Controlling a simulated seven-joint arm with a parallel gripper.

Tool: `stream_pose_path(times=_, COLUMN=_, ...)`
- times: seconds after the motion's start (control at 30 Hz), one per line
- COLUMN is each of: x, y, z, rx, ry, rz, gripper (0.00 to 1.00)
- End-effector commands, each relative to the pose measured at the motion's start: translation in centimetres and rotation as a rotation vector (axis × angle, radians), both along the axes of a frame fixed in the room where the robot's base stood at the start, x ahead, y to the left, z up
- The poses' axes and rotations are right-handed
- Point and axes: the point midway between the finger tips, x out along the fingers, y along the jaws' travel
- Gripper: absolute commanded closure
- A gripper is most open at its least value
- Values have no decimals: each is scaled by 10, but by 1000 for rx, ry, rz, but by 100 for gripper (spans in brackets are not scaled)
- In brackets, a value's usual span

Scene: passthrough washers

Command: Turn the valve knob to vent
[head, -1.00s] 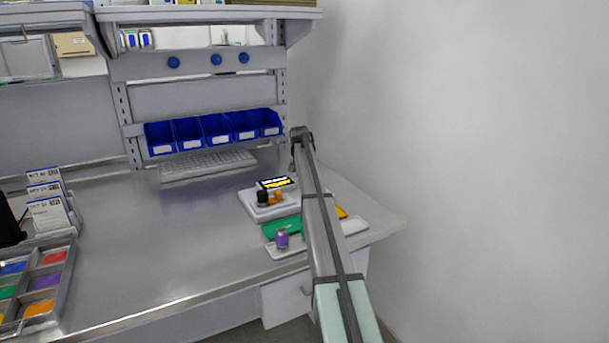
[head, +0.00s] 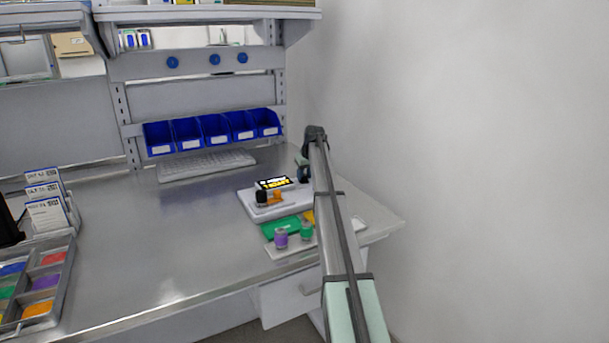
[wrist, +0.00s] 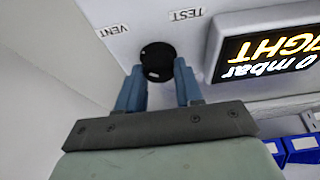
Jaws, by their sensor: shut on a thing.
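The black round valve knob (wrist: 157,62) sits on a white panel in the wrist view. The printed labels VENT (wrist: 114,30) and TEST (wrist: 186,14) are beside it, VENT to the left and TEST to the right. My gripper (wrist: 160,78) has its two blue fingers on either side of the knob and is shut on it. Small pale marks show on the knob, but I cannot tell which label it points to. In the head view my gripper (head: 303,175) is at the right side of the white device (head: 245,197), and I cannot make out the knob there.
The device's display (wrist: 268,55) reads "0 mbar" and "TIGHT", upside down in the wrist view. A black-and-orange fixture (head: 268,197) stands on the device. Open bench lies to the left.

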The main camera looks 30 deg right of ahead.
Motion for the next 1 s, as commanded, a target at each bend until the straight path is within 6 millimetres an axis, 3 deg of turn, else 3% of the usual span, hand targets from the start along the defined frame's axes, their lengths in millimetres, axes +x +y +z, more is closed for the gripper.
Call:
stream_pose_path(times=0.57, x=-2, y=0, z=-1, rx=1, ry=5, rz=33, gripper=95)
stream_pose_path(times=0.6, x=-2, y=0, z=-1, rx=1, ry=5, rz=33, gripper=62)
stream_pose_path(times=0.83, x=-1, y=0, z=0, rx=0, ry=3, rz=32, gripper=40)
stream_pose_path(times=1.0, x=-1, y=0, z=0, rx=0, ry=2, rz=31, gripper=39)
